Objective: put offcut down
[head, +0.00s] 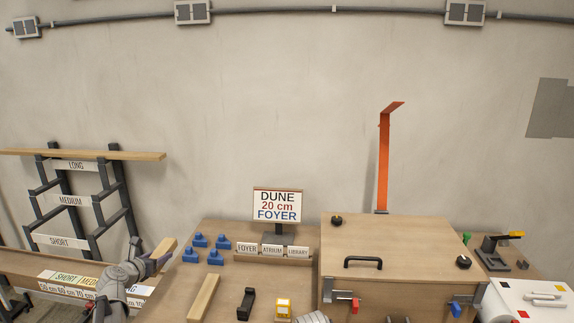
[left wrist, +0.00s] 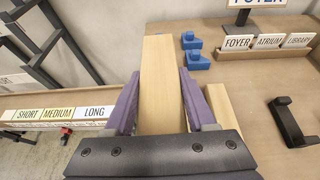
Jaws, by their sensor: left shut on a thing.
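My left gripper (head: 150,262) is shut on a pale wooden offcut (head: 164,247), held at the left edge of the workbench. In the left wrist view the offcut (left wrist: 160,80) points away from me between the two purple fingers (left wrist: 160,105). Its near end is hidden behind the gripper body. A second wooden piece (head: 203,298) lies on the bench to the right of the gripper; it also shows in the left wrist view (left wrist: 222,104), partly covered by a finger. A rack (head: 75,200) with LONG, MEDIUM and SHORT labels stands at the left, a long board (head: 90,155) across its top.
A lower rail (head: 30,264) with SHORT, MEDIUM and LONG cards runs left of the bench. Several blue blocks (head: 215,258), a DUNE sign (head: 278,205), a card holder (head: 272,258) and a black handle (head: 246,302) stand on the bench. A handled wooden box (head: 400,240) is to the right.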

